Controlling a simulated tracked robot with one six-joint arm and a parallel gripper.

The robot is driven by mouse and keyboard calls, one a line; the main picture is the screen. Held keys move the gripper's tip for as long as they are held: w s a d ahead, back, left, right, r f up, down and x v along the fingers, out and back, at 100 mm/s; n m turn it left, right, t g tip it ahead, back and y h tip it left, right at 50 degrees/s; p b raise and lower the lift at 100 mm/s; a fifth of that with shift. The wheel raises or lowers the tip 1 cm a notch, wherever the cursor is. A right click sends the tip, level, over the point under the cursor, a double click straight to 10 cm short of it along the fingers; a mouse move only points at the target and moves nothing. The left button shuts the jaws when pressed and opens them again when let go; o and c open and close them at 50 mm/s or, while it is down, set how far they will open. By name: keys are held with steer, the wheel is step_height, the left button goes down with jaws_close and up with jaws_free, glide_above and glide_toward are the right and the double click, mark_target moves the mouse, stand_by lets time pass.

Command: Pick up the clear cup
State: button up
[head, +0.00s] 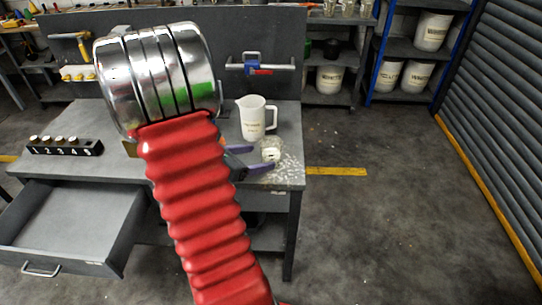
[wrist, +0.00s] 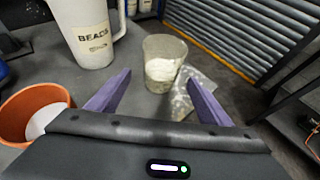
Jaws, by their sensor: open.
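The clear cup (wrist: 163,58) stands upright on the bench in the wrist view, with white material in its lower part. In the head view the cup (head: 271,144) is small, beside the bench's right end. My gripper (wrist: 156,80) is open and empty, its two purple fingers spread. The cup is just ahead of the fingertips, roughly centred between them. In the head view my gripper (head: 260,158) shows its purple fingers close to the cup, partly hidden by my red arm. I cannot tell whether a finger touches it.
A white jug (wrist: 88,30) marked BEADS stands left of the cup. An orange bowl (wrist: 30,112) with white contents is at the left. An open drawer (head: 70,225) juts from the bench (head: 85,115).

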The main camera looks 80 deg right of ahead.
mark_target(271, 156)
steer(key=shift+x, duration=1.05)
steer(key=shift+x, duration=2.55)
steer(key=shift+s+a, duration=0.1)
steer(key=shift+c, duration=0.2)
steer(key=c, duration=1.2)
